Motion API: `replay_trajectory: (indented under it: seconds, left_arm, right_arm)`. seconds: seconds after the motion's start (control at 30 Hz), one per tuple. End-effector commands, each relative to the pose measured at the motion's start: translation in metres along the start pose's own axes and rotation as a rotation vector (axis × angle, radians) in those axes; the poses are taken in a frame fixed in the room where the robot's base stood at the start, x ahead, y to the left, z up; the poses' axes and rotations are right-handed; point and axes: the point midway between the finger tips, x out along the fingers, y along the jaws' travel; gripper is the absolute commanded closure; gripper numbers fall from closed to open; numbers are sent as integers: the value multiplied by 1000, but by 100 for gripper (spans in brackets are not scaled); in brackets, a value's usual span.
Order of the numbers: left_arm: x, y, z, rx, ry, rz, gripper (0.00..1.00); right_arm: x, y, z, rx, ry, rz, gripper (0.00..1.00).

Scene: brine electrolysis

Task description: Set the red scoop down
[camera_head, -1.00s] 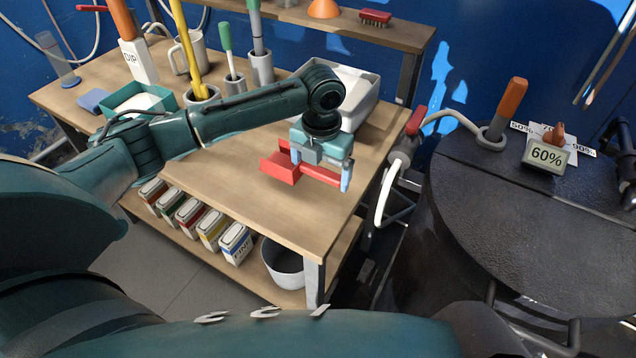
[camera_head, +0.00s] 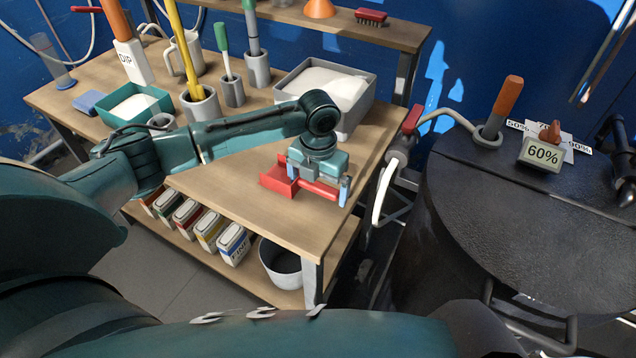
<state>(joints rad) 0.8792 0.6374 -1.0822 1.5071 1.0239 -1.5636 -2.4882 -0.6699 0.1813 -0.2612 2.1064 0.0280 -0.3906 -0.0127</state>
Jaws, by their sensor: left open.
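The red scoop (camera_head: 276,178) is at the front right part of the wooden workbench top (camera_head: 235,195). It looks level and appears to rest on the wood, its pan to the left and its handle running right under my gripper. My left gripper (camera_head: 319,187) is directly over the scoop, pointing down. Its fingers are open, one on each side along the handle. The gripper body hides part of the handle, and I cannot tell whether a finger still touches it. My right gripper is not in view.
A grey bin of white powder (camera_head: 325,84) stands behind the gripper. A teal tray (camera_head: 135,104) and several tool holders stand at the back left. A dark drum (camera_head: 540,220) with a 60% block (camera_head: 541,152) is at the right. The bench front is clear.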

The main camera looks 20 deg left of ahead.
Motion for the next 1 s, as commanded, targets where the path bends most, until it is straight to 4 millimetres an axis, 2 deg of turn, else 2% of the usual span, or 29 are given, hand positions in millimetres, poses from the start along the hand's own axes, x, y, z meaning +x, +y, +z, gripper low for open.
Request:
replay_trajectory:
  seconds: [0.13,0.23,0.5,0.7,0.83,1.0]
  left_arm:
    - [-7,0,1,0,-2,0,0]
    - [-20,0,1,0,-5,0,0]
    - [-79,0,1,-1,-5,0,0]
    - [-111,0,1,0,-1,-1,0]
    - [-121,0,1,-1,-1,0,0]
    - [-124,0,0,-1,0,-1,0]
  right_arm:
    - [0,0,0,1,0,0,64]
    - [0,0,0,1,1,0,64]
    - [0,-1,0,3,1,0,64]
    - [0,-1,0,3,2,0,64]
    - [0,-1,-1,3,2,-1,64]
    - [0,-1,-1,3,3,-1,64]
